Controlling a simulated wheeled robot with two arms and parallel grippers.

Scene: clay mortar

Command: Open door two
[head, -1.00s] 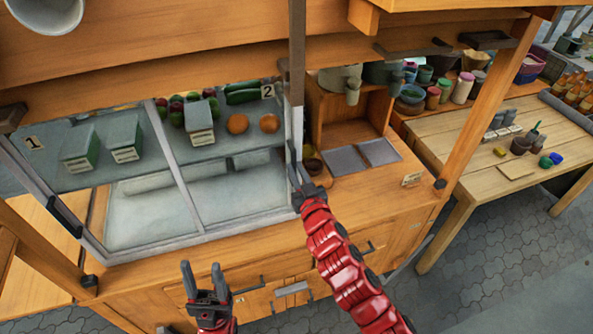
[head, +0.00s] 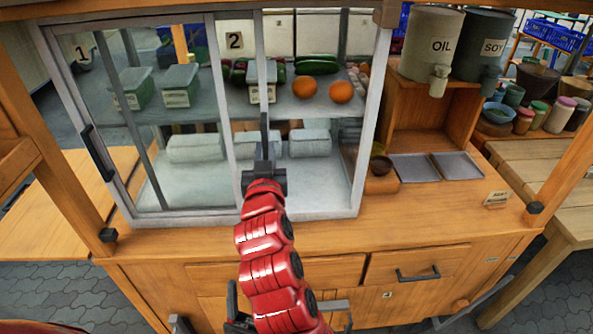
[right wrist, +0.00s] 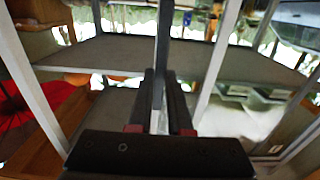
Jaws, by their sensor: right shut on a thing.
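The glass cabinet (head: 290,221) stands on the wooden counter. Door two, with its "2" label (head: 234,41), sits left of the cabinet's middle and overlaps door one, which has the "1" label (head: 82,51). The cabinet's right part stands open. My right gripper (head: 264,150) is shut on the upright edge of door two; in the right wrist view its fingers (right wrist: 160,105) clasp a dark upright bar. My left gripper (head: 206,318) is low in the head view, its fingers apart, partly cut off and partly behind my right arm.
Oranges (head: 305,87), cucumbers (head: 317,66) and boxes are on the cabinet shelf. Right of it are grey trays (head: 432,167) and the oil (head: 430,45) and soy (head: 484,47) dispensers. A drawer handle (head: 417,274) sticks out from the counter front.

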